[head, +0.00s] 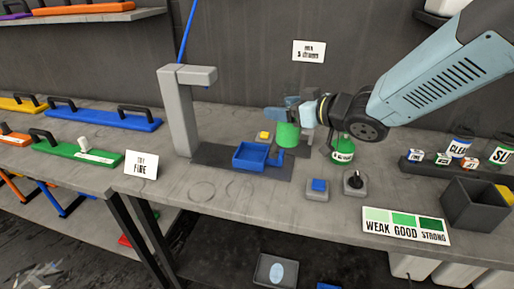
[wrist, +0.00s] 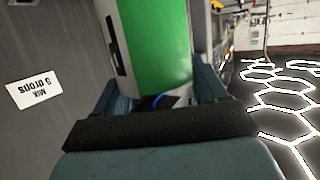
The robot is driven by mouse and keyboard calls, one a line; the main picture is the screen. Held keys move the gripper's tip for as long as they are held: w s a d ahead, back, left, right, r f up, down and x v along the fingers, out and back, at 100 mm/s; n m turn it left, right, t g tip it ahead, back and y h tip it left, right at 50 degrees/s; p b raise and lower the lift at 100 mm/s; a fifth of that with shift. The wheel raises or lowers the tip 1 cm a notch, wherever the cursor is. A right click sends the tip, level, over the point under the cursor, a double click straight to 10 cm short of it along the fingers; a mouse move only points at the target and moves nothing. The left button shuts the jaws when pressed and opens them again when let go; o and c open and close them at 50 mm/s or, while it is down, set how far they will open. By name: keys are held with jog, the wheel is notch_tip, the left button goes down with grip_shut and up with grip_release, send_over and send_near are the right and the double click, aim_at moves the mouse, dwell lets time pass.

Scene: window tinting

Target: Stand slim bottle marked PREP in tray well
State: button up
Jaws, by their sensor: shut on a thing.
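My gripper (head: 284,112) is shut on a green cylindrical bottle (head: 288,135), held upright or nearly so above the dark base of the grey stand, right of the blue tray (head: 250,156). The wrist view shows the held bottle (wrist: 155,40) between the fingers, green and white with a dark mark; no PREP lettering is readable. A second green bottle with a white label (head: 343,150) stands just to the right, its label too small to read. A dark long tray (head: 425,170) at the right holds several small and larger containers.
The grey stand (head: 180,110) rises left of the gripper. A blue button box (head: 318,189) and a black knob box (head: 354,182) sit in front. A dark open bin (head: 472,205) and a WEAK GOOD STRONG card (head: 405,225) are at right.

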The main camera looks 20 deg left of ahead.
jog(key=shift+w+a+f, duration=0.9)
jog(key=shift+a+f, duration=1.2)
jog(key=shift+f, duration=0.05)
jog(key=shift+w+a+f, duration=0.9)
jog(key=shift+a+f, duration=1.15)
jog(key=shift+f, duration=0.1)
jog(key=shift+w+a+f, duration=0.9)
jog(key=shift+a+f, duration=1.2)
jog(key=shift+f, duration=0.05)
jog(key=o, duration=1.2)
jog(key=shift+f, duration=0.1)
jog(key=shift+d, duration=0.15)
jog(key=v, duration=1.1)
jog(key=shift+s+d+r, duration=0.25)
jog(key=shift+s, duration=0.05)
